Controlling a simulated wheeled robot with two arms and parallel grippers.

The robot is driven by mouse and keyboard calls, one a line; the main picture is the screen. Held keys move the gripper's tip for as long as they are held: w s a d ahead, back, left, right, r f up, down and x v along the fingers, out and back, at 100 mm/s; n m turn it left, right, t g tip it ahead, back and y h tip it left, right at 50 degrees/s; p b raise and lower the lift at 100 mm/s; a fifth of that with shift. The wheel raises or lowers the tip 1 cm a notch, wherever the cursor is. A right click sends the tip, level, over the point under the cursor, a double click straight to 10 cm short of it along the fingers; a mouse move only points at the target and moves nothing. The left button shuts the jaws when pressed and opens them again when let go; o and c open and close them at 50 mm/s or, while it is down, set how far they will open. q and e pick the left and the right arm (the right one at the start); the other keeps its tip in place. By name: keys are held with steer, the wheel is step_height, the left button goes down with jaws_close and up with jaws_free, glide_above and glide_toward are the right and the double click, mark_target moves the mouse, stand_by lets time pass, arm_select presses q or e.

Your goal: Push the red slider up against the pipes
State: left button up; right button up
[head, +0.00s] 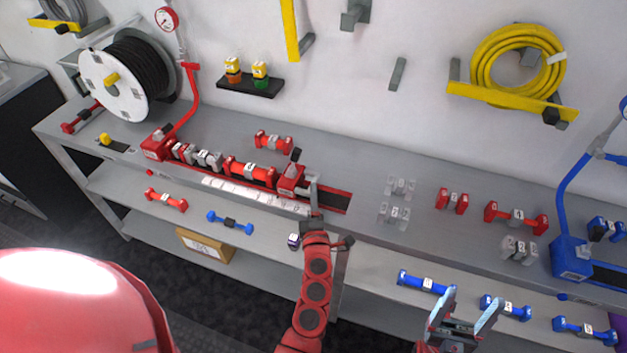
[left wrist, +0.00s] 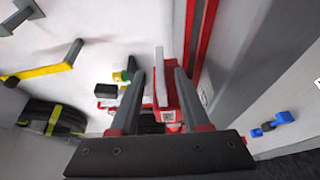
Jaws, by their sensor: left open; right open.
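The red slider (head: 290,180) sits on the red rail of the bench. Its left side is close to the red pipe piece (head: 248,172), the last in the row of pipes (head: 197,156) on the rail; I cannot tell whether they touch. My left gripper (head: 312,186) is at the slider's right side, its fingers open. In the left wrist view the slider (left wrist: 166,100) shows between the two fingers of my left gripper (left wrist: 160,85), partly hidden. My right gripper (head: 468,312) is open and empty, in front of the lower shelf at right.
The rail (head: 334,201) is empty to the right of the slider. A red pipe piece (head: 273,142) lies behind the row. Clear pieces (head: 396,212) and red pieces (head: 517,216) stand on the bench at right, near a blue station (head: 570,258). A hose reel (head: 112,85) stands at left.

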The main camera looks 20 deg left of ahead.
mark_target(299, 183)
arm_select(q)
steer(key=x, duration=0.4)
steer(key=shift+w+a, duration=0.15)
steer(key=shift+w, duration=0.25)
jaws_close()
stand_by(1.1)
